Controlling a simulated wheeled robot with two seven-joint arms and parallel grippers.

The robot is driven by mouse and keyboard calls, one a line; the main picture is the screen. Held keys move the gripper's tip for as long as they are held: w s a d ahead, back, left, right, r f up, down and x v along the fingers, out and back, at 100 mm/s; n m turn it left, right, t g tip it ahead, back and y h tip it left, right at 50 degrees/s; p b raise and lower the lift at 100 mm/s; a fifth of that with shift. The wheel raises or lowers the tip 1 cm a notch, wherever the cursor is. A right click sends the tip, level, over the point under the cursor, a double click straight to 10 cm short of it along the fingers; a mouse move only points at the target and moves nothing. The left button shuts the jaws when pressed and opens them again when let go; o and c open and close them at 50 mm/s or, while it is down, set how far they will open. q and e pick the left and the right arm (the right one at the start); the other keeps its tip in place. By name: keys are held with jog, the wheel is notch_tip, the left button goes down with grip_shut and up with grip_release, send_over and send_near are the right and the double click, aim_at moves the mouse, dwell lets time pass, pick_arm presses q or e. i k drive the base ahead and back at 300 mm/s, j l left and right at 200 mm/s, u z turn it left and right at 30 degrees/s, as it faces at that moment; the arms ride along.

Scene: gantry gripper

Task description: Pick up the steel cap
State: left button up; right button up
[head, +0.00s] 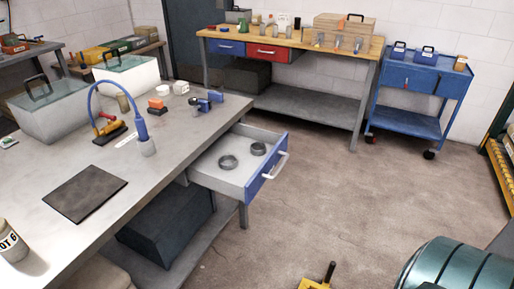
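A drawer (222,190) with a blue front stands open at the right end of the near grey workbench. Two small round grey metal pieces lie apart on its pale floor. The nearer, left round piece (228,162) looks like a low ring or cap. The farther, right round piece (258,149) is darker and similar in size. I cannot tell for sure which of them is the steel cap. Neither of my grippers shows in the head view.
The workbench (160,165) holds a dark mat (85,194), a blue hose tool (141,128), clear-lidded boxes and small tools. A dark crate (166,227) sits beneath. A teal drum (458,266) and a yellow object (314,284) are at the front. Open floor lies right of the drawer.

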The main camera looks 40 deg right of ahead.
aim_at(258, 149)
jog(key=z, duration=1.25)
jog(key=j+z, duration=0.3)
jog(key=l, duration=0.1)
